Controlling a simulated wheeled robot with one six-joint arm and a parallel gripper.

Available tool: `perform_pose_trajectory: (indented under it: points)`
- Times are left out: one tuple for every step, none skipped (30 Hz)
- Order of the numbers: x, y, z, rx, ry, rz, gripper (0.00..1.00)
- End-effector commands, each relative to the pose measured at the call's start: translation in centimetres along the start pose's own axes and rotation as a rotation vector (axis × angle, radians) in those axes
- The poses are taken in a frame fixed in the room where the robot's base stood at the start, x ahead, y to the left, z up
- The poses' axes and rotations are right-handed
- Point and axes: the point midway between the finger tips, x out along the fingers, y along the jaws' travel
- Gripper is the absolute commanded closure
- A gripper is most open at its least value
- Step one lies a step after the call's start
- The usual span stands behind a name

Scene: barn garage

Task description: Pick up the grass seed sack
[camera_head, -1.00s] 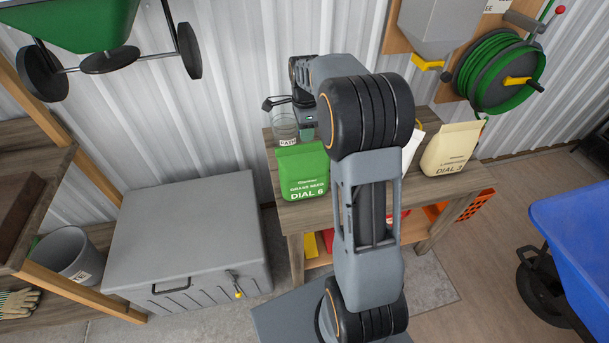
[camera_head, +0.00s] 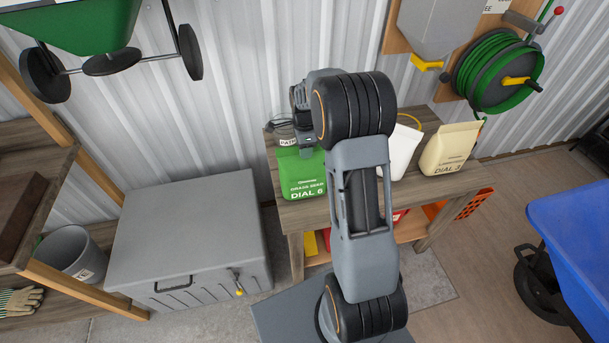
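The grass seed sack (camera_head: 302,180) is green with white lettering reading "GRASS SEED DIAL 6". It stands upright at the left front of the wooden bench (camera_head: 350,205). My gripper (camera_head: 304,150) is at the sack's top edge, over its back side, pointing down. My arm hides part of the gripper, and its fingers are too small and dark to tell whether they are apart or closed, or whether they touch the sack.
To the right on the bench are a white item (camera_head: 403,150) and a cream sack (camera_head: 450,150) marked "DIAL 3". A grey chest (camera_head: 185,235) stands left of the bench, and a blue tub (camera_head: 575,230) is at right.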

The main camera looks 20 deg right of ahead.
Motion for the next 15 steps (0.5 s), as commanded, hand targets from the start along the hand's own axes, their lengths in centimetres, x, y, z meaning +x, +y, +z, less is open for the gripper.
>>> perform_pose_trajectory:
  points:
    - [-0.02, 0.00, 0.00, 0.000, 0.000, 0.000, 0.64]
    - [-0.02, 0.00, 0.00, 0.000, 0.000, 0.000, 0.67]
    - [-0.03, 0.00, -0.01, 0.000, 0.000, 0.000, 0.70]
    - [-0.03, 0.00, -0.01, 0.000, 0.000, 0.000, 0.73]
    - [-0.03, 0.00, -0.01, 0.000, 0.000, 0.000, 0.76]
    - [-0.03, 0.00, -0.01, 0.000, 0.000, 0.000, 0.80]
    - [-0.04, 0.00, -0.01, 0.000, 0.000, 0.000, 0.83]
    - [-0.04, 0.00, -0.01, 0.000, 0.000, 0.000, 0.86]
    - [-0.04, 0.00, -0.01, 0.000, 0.000, 0.000, 0.89]
    - [-0.04, 0.00, -0.01, 0.000, 0.000, 0.000, 0.92]
    - [-0.05, 0.01, -0.01, 0.000, 0.000, 0.000, 0.95]
    - [-0.05, 0.01, -0.01, 0.000, 0.000, 0.000, 0.99]
    - [-0.05, 0.01, -0.01, 0.000, 0.000, 0.000, 1.00]
    - [-0.05, 0.01, -0.01, 0.000, 0.000, 0.000, 1.00]
    - [-0.05, 0.01, -0.01, 0.000, 0.000, 0.000, 1.00]
